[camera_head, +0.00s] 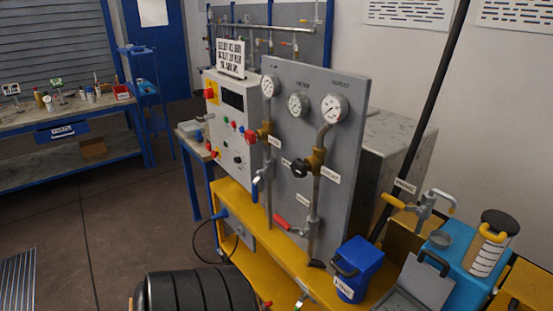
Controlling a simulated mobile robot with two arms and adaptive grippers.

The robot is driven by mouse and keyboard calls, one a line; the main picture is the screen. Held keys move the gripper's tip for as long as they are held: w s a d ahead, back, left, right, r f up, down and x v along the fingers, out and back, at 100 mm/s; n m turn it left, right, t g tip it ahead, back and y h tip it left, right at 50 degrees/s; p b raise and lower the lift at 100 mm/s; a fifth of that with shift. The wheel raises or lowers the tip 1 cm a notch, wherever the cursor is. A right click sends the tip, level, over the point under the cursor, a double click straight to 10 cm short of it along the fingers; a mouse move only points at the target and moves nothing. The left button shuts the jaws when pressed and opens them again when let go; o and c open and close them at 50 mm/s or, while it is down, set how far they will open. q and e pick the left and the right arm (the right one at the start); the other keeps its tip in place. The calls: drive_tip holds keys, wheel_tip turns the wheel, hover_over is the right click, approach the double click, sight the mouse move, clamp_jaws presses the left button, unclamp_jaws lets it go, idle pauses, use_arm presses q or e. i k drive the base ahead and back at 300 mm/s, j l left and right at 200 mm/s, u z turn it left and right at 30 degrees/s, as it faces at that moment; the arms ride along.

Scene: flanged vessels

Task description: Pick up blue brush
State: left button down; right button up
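I cannot make out a blue brush in the head view. A blue box-shaped container (358,270) with a dark handle and a white label stands on the yellow bench at the lower right; its contents cannot be told. Neither of my grippers shows in this view.
A grey gauge panel (345,150) with pipes and valves stands on the yellow bench (236,197), beside a control box (226,130). A black ribbed cylinder (195,291) is at the bottom edge. A blue case (465,265) stands right. Floor (110,215) is open at left, before a workbench (60,122).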

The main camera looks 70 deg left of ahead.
sight(198, 137)
drive_tip(key=u, duration=2.7)
drive_tip(key=z, duration=1.25)
drive_tip(key=u, duration=1.25)
drive_tip(key=i+j+u, duration=0.3)
drive_tip(key=i, duration=0.25)
drive_tip(key=i+u, duration=0.3)
drive_tip(key=i, duration=0.95)
drive_tip(key=i+j+z, duration=0.1)
drive_tip(key=i, duration=0.5)
drive_tip(key=i+j+z, duration=0.1)
drive_tip(key=i, duration=0.55)
